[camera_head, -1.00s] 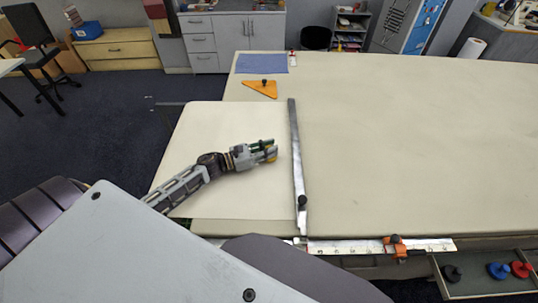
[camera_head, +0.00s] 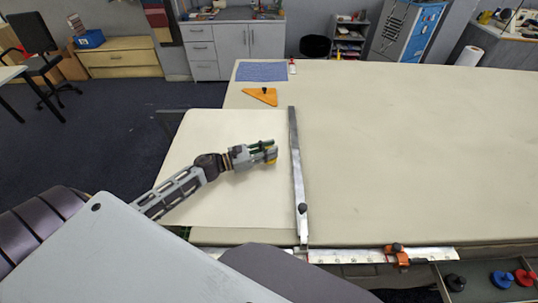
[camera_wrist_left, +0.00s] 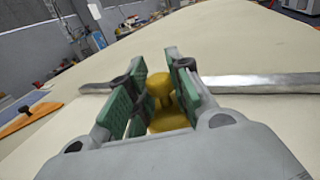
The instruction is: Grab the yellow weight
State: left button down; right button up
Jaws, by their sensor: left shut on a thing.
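The yellow weight (camera_wrist_left: 170,120) is between the green-padded fingers of my left gripper (camera_wrist_left: 157,92) in the left wrist view. It has a round knob on top and a wider base below. My left gripper (camera_head: 264,151) is shut on the weight, over the pale sheet on the left of the table. I cannot tell whether the base touches the sheet. My right gripper is not in view.
A metal ruler bar (camera_head: 297,170) with a black knob lies just right of the gripper. An orange triangle (camera_head: 261,96) and blue cloth (camera_head: 262,71) lie farther back. Black, blue (camera_head: 501,280) and red weights sit in a tray at the lower right. The table's right side is clear.

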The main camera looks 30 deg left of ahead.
pick_arm(q)
jog(key=shift+r, duration=3.35)
